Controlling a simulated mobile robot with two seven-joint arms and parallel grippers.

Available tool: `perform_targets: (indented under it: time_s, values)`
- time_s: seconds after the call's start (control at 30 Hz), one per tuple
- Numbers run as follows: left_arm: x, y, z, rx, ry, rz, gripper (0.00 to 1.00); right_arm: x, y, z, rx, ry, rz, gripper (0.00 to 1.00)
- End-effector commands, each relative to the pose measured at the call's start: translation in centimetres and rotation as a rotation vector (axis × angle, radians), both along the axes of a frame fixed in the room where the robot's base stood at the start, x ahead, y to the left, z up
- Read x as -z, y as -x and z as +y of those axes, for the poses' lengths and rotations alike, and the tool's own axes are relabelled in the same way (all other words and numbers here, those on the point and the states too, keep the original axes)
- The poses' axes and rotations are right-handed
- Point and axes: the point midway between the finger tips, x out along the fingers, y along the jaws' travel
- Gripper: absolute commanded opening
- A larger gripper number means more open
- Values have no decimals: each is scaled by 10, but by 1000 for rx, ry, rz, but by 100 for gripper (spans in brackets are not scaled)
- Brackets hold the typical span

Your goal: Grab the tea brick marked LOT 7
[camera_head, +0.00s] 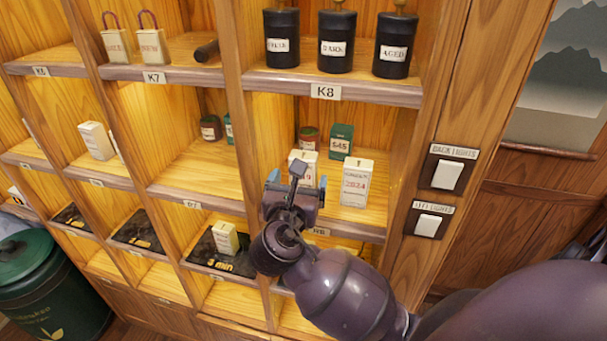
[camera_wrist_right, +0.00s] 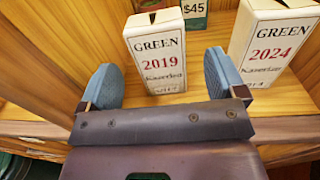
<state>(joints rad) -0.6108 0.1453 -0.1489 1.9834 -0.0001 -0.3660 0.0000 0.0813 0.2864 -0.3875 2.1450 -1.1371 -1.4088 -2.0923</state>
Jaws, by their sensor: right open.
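A cream tea brick box labelled GREEN 2019 (camera_wrist_right: 158,45) stands upright on the shelf in the right wrist view; its small bottom line seems to end in 7. In the head view it is partly hidden (camera_head: 303,156) behind my right gripper (camera_head: 297,182). My right gripper is open (camera_wrist_right: 160,75), its blue fingers on either side in front of the box, with nothing held. A similar box, GREEN 2024 (camera_wrist_right: 270,48), stands to its right, also in the head view (camera_head: 357,184); its bottom line seems to end in 4, partly covered. My left gripper is not in view.
A green $45 box (camera_head: 341,141) and a round tin (camera_head: 308,137) stand behind the bricks. A wooden divider (camera_wrist_right: 55,45) is close on the left. Black canisters (camera_head: 337,42) line the shelf above; light switches (camera_head: 447,175) are on the right post.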

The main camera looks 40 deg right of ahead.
Motion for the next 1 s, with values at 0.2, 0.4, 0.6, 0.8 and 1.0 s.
perform_targets:
  time_s: [0.2, 0.4, 0.6, 0.8, 1.0]
  values:
    - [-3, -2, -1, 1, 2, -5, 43, 2, -19, -19, 2, 4, -1, 89]
    - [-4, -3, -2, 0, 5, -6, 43, 4, -34, -33, 0, 1, -1, 89]
    - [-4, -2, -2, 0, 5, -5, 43, 4, -36, -36, 0, -1, 1, 89]
    - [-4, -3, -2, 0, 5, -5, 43, 4, -35, -36, 0, -1, 1, 72]
    - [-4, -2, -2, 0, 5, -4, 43, 4, -35, -35, 0, -1, 1, 42]
